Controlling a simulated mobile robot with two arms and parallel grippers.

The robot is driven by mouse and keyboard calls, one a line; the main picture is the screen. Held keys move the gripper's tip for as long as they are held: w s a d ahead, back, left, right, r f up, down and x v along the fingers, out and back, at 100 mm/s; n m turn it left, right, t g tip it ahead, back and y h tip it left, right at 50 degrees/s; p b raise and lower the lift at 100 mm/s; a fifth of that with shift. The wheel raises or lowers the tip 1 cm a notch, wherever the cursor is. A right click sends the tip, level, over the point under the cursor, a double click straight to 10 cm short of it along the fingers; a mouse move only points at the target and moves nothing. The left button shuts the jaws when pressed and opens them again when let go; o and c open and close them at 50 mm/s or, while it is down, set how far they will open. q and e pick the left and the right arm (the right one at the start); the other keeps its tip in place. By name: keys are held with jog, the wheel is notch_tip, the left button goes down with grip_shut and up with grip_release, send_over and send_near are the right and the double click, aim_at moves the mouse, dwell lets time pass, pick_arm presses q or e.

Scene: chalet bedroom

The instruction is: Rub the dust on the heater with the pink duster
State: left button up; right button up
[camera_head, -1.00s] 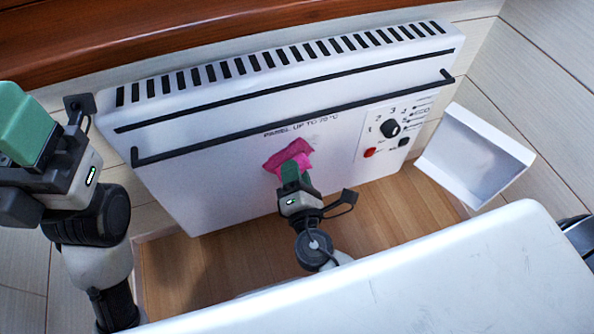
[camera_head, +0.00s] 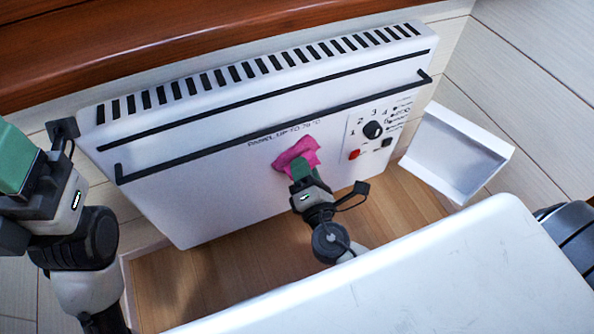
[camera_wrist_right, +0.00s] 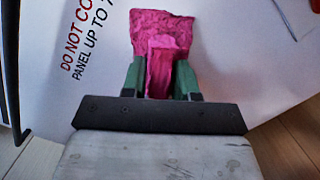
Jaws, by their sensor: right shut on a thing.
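The heater (camera_head: 215,200) is a white panel against the wall, with dark slots along its top, a black rail and a dial with buttons at the right. My right gripper (camera_head: 301,172) is shut on the pink duster (camera_head: 297,155), in front of the middle of the panel. The duster also shows in the right wrist view (camera_wrist_right: 161,35), between the green fingers (camera_wrist_right: 160,78). It appears to lie against the heater's face, below the printed text. I make out no dust on the panel. My left gripper (camera_head: 14,165) is at the left edge, partly cut off.
A white open box (camera_head: 455,152) leans at the right, beside the heater. A wooden ledge (camera_head: 150,45) runs above the heater. Wooden floor (camera_head: 200,285) lies below it. A white surface, probably my own body, fills the lower right.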

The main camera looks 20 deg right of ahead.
jog(key=shift+d, duration=2.75)
jog(key=shift+a+r+b, duration=0.1)
jog(key=shift+a+b, duration=0.75)
jog(key=shift+a, duration=4.5)
jog(key=shift+s, duration=0.15)
jog(key=b, duration=0.2)
send_near(277, 164)
jog(key=shift+w+d+r, duration=0.2)
jog(key=shift+w+d, duration=0.05)
jog(key=shift+d, duration=0.05)
jog(key=shift+p, duration=0.3)
